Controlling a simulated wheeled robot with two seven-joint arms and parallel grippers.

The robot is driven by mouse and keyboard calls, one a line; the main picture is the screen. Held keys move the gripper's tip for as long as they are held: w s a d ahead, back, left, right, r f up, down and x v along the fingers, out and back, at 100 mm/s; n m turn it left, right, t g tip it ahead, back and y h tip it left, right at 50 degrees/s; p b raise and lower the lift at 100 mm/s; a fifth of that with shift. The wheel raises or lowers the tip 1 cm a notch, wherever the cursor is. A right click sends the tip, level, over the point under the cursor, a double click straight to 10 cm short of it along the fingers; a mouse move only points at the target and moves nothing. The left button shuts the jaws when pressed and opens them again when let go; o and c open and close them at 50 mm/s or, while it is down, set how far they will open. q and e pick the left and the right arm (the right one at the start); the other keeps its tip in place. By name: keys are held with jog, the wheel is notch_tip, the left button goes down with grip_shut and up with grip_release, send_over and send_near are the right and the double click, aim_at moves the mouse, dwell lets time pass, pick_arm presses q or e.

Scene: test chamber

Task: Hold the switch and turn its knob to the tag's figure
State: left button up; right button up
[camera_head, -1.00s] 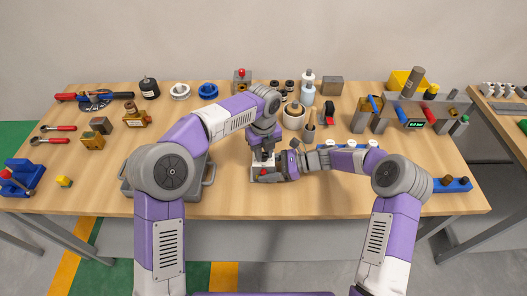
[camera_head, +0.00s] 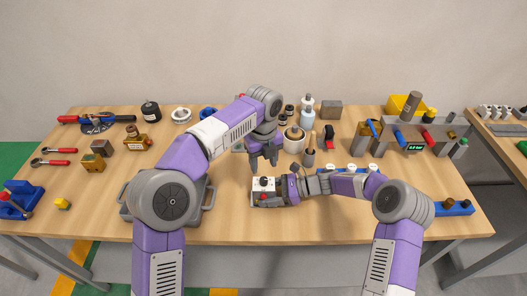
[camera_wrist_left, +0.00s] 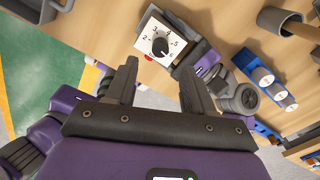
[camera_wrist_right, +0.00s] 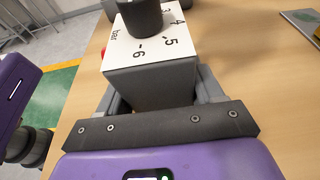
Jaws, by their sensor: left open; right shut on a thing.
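The switch (camera_head: 257,198) is a grey box with a white dial face and a black knob (camera_head: 263,182). It sits near the table's front middle. My right gripper (camera_head: 279,200) is shut on its sides; the right wrist view shows the box (camera_wrist_right: 150,85) between the fingers. In the left wrist view the dial face (camera_wrist_left: 147,35) shows figures around the knob (camera_wrist_left: 160,46), whose mark appears to point toward the 6 side. My left gripper (camera_head: 264,160) is open and empty, above and behind the switch, apart from the knob. I cannot make out a tag's figure.
A grey tray (camera_head: 208,196) with handles stands left of the switch. A blue rack (camera_head: 349,172) with white-topped pieces lies right. A grey fixture with a small green readout (camera_head: 415,148) stands farther right.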

pick_arm(q)
jog(key=shift+r, duration=2.55)
pick_arm(e)
jog(key=o, duration=1)
jog(key=shift+o, duration=0.2)
